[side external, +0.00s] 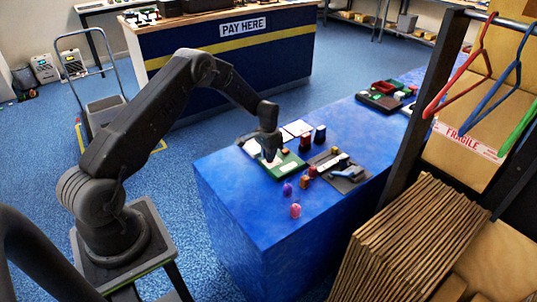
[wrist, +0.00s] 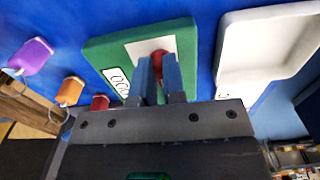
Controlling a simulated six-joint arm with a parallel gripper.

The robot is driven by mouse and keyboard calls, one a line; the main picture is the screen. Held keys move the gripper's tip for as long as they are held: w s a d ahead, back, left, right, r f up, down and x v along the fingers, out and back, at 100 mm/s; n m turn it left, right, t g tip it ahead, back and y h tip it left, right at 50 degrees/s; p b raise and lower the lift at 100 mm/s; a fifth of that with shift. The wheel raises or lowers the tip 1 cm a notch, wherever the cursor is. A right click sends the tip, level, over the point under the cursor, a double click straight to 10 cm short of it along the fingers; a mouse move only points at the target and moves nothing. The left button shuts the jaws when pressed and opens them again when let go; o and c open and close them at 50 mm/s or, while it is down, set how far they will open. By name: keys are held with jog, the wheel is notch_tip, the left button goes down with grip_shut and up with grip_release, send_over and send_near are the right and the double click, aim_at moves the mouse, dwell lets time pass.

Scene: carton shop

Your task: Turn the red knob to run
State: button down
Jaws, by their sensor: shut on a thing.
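The red knob (wrist: 160,54) sits on a white plate (wrist: 182,43) fixed to a green board (wrist: 105,48) in the wrist view. My gripper (wrist: 159,66) is shut on the knob, with one blue-grey finger on each side of it. A white label (wrist: 118,82) with dark print lies at the board's edge; the fingers hide part of the board and I cannot read the label fully. In the side view the green board (side external: 287,167) lies on the blue table, with my gripper (side external: 270,158) pointing down onto it. The knob is hidden there.
A white tray (wrist: 228,70) lies beside the board. Purple (wrist: 30,57), orange (wrist: 70,91) and red (wrist: 100,103) tags or blocks lie on the other side. A dark tray (side external: 350,183) and upright blocks (side external: 305,141) stand close by. The table's front (side external: 235,215) is clear.

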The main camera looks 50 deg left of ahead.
dwell(0.6)
jog(key=c, duration=1.2)
grip_release()
notch_tip(320, 180, up, 14)
jog(key=shift+f, duration=0.1)
